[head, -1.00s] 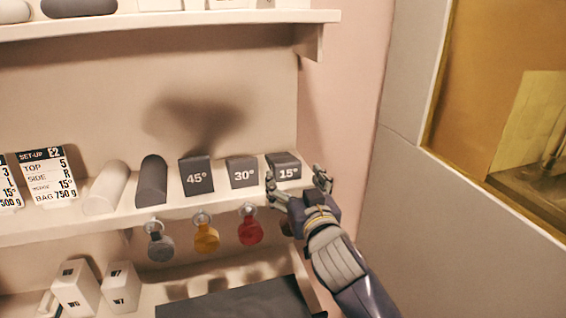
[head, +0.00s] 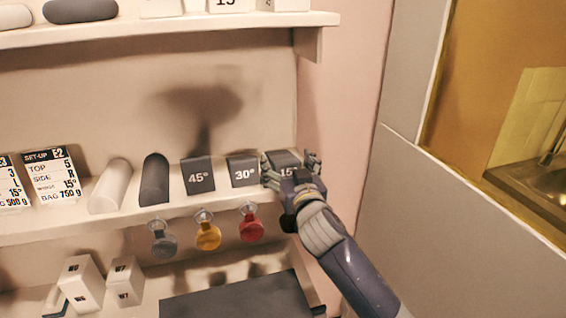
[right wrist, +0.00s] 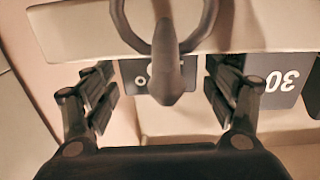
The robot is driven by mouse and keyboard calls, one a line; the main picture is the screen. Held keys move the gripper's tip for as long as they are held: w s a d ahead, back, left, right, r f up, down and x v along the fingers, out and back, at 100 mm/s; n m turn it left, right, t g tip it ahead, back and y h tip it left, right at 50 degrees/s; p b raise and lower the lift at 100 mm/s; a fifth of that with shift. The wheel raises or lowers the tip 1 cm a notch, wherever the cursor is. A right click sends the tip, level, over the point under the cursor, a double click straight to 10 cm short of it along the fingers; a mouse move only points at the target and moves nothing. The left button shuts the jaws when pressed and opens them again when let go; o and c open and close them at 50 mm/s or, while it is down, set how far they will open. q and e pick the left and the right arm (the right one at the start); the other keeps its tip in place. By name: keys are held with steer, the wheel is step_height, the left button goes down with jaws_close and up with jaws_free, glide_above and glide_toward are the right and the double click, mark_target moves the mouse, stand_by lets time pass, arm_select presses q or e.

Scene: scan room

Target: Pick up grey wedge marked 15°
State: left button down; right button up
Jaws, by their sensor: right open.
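The grey wedge marked 15° (head: 285,158) stands at the right end of the middle shelf, its front partly covered by my right gripper. My right gripper (head: 289,165) is open, with one finger on each side of the wedge in the picture. In the right wrist view the dark wedge (right wrist: 130,70) shows between the two open fingers (right wrist: 157,88), partly hidden by a dark ring and stem. I cannot tell whether a finger touches it. My left gripper is not in view.
The 30° wedge (head: 243,171) stands close to the left of the gripper; the 45° wedge (head: 198,177) is farther left. Red (head: 251,229), yellow (head: 208,237) and grey (head: 163,241) round tags hang below the shelf edge (head: 130,220). A pink wall (head: 345,120) is at right.

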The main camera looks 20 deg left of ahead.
steer(key=c, duration=1.1)
steer(key=shift+c, duration=0.2)
